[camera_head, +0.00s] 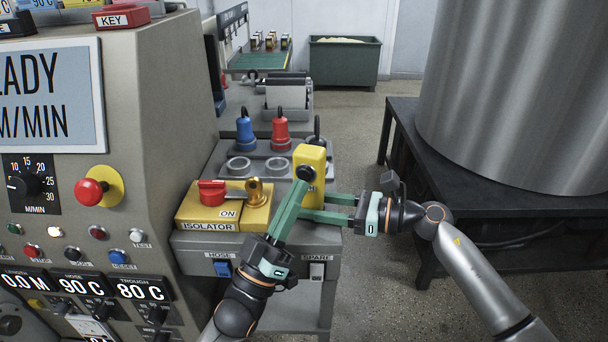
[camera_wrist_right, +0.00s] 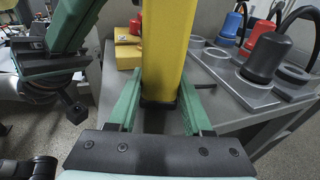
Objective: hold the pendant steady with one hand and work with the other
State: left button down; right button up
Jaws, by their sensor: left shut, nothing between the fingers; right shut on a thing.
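The yellow pendant (camera_head: 312,158) stands upright at the right end of the grey bench, a round black button (camera_head: 306,173) on its front. It also shows in the right wrist view (camera_wrist_right: 165,50). My right gripper (camera_head: 315,205) comes from the right and is shut on the pendant's lower part, one green finger on each side in the wrist view (camera_wrist_right: 160,108). My left gripper (camera_head: 300,186) is shut and empty. Its fingertips are just below the button, in front of the pendant; I cannot tell whether they touch. Its fingers hide part of the pendant's lower front and lettering.
A yellow isolator box (camera_head: 190,208) with a red switch and brass padlock sits left of the pendant. Blue (camera_head: 245,135) and red (camera_head: 280,132) plugs stand behind. The control panel (camera_head: 125,130) fills the left. A large metal drum (camera_head: 520,90) stands on a dark table at right.

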pick_arm(q)
jog(key=shift+w, duration=0.1)
dwell(0.6)
jog(key=shift+w+d, duration=0.15)
jog(key=shift+w, duration=0.2)
